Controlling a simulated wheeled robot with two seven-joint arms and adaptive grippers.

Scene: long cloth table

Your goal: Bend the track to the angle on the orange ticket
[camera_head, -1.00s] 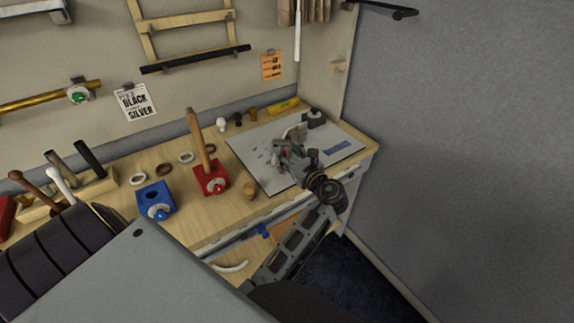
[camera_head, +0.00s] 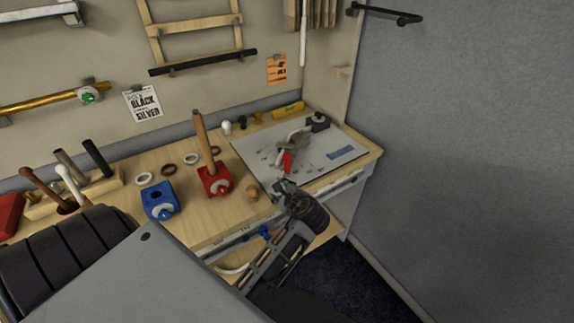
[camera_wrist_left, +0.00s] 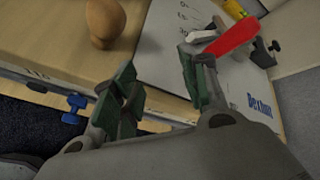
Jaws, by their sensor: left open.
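The orange ticket (camera_head: 277,69) hangs on the back panel, its print too small to read. A white board (camera_head: 335,142) with small marks and a blue label lies at the right end of the table. On it sits a grey piece (camera_head: 296,141) with a red lever (camera_head: 287,163); I cannot tell for sure which part is the track. The red lever also shows in the left wrist view (camera_wrist_left: 234,36). My left gripper (camera_head: 284,187) is open and empty near the table's front edge, on the near side of the lever and apart from it. My right gripper is not in view.
A wooden knob (camera_head: 252,190) stands left of the gripper. A red block (camera_head: 214,182) with an upright wooden rod and a blue block (camera_head: 160,200) stand further left. A yellow tube (camera_head: 288,109) and dark block (camera_head: 318,122) lie behind. A grey wall closes the right side.

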